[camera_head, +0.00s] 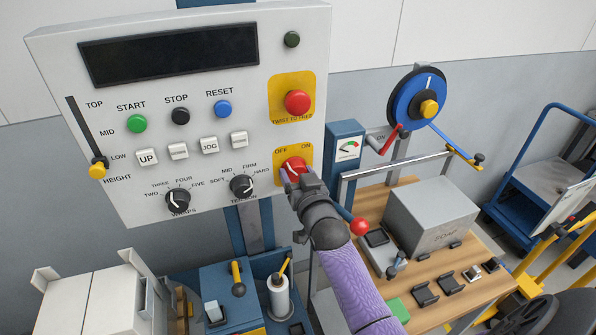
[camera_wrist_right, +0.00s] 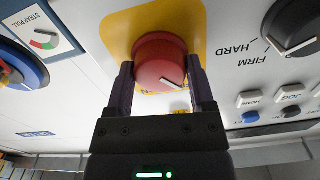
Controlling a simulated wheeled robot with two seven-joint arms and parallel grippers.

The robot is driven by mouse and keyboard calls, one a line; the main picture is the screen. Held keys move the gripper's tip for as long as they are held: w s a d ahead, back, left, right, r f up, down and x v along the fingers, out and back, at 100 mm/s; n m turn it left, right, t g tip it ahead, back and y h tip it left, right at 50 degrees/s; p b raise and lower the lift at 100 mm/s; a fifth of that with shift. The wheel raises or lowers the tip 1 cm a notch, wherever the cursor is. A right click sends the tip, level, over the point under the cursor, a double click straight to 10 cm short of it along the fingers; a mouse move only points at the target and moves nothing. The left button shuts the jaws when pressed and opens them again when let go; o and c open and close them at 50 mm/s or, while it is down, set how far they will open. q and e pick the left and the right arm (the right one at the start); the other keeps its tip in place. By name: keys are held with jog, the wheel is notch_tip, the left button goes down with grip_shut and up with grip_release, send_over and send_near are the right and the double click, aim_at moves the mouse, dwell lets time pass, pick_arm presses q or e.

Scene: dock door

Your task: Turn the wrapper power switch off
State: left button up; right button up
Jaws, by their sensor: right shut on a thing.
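The wrapper power switch is a red rotary knob (camera_head: 294,164) on a yellow plate (camera_head: 281,178) marked OFF and ON, low on the right of the grey control panel. My right gripper (camera_head: 297,176) is shut on this knob, with its arm coming up from below. In the right wrist view, which is upside down to the panel, the two dark fingers (camera_wrist_right: 160,82) sit on either side of the red knob (camera_wrist_right: 158,58). The knob's white mark points up and left, toward OFF, in the head view. My left gripper is out of view.
The panel (camera_head: 228,60) carries a red twist button (camera_head: 297,102) above the switch and a tension dial (camera_head: 241,186) to its left. A red-balled lever (camera_head: 360,226) stands just right of my right arm. A bench (camera_head: 450,288) with a grey box (camera_head: 430,218) is farther right.

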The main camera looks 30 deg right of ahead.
jog(key=shift+n, duration=0.5)
dwell(0.3)
jog(key=o, duration=1.2)
jog(key=p+v, duration=0.1)
jog(key=v, duration=0.9)
jog(key=shift+w, duration=0.1)
jog(key=shift+f, duration=0.1)
